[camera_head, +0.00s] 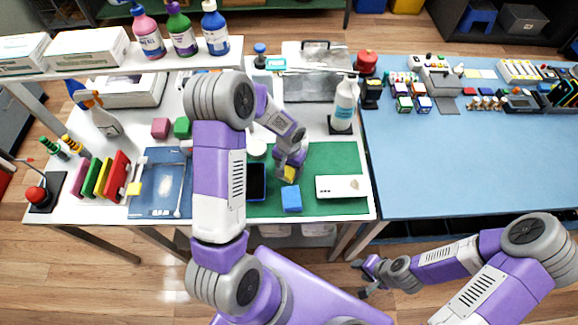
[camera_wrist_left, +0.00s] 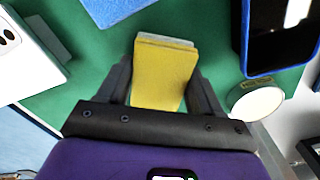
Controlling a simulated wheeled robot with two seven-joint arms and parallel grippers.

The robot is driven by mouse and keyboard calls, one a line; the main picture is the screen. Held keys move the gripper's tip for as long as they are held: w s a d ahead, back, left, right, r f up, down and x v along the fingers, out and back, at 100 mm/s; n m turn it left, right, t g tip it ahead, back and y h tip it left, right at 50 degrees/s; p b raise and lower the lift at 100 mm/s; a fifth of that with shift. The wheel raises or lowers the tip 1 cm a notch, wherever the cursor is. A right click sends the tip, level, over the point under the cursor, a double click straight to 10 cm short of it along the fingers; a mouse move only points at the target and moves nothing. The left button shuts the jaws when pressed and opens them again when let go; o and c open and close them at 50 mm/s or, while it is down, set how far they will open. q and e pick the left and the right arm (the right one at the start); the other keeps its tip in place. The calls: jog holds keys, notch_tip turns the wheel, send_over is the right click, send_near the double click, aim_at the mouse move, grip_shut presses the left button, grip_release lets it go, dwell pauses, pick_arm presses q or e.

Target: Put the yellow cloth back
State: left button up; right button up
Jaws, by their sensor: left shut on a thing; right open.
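My left gripper (camera_head: 290,172) is over the green mat (camera_head: 340,158) and is shut on the yellow cloth (camera_head: 291,173). In the left wrist view the yellow cloth (camera_wrist_left: 163,75) is a folded block with a paler edge, upright between the two fingers (camera_wrist_left: 162,85). I cannot tell whether it touches the mat. A blue cloth-like block (camera_head: 291,198) lies on the mat just in front of it. My right gripper (camera_head: 368,278) is open and empty, low in front of the blue table.
A white round item (camera_wrist_left: 257,103) is beside the left gripper. A white bottle (camera_head: 345,103) stands behind. A shelf (camera_head: 120,66) with bottles overhangs the back.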

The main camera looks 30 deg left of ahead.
pick_arm(q)
jog(key=o, duration=1.1)
notch_tip(320, 180, up, 8)
jog(key=shift+f+p, duration=0.15)
jog(key=shift+p, duration=0.5)
